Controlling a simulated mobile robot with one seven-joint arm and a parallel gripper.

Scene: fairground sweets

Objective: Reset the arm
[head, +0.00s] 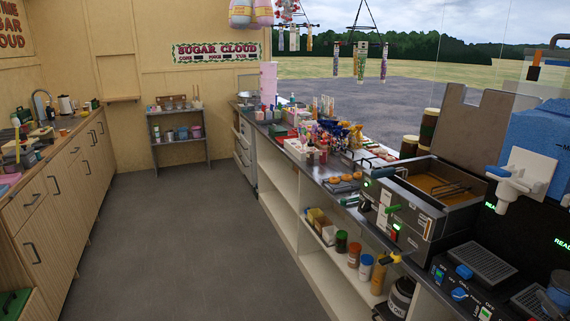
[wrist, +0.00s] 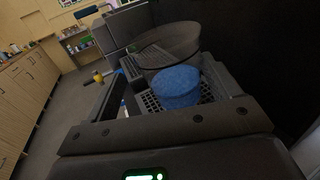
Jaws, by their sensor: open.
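My gripper (wrist: 160,85) shows from close up in the wrist view, as a dark body with screw heads across the lower part and a lit green strip at the bottom edge. It is open. A clear cup (wrist: 168,45) with blue contents (wrist: 177,88) at its bottom appears beyond it, above a dark drip grating (wrist: 150,100). I cannot tell how far the cup is from the fingers. In the head view, a cup (head: 560,288) stands at the right edge on a drip tray. My gripper does not show in the head view.
A blue tank with a white tap (head: 525,172) stands at the right. A fryer (head: 430,195) and crowded counter (head: 320,170) run back along the right. Wooden cabinets (head: 60,185) line the left. A small shelf (head: 178,138) stands at the back. The grey floor (head: 170,240) is clear.

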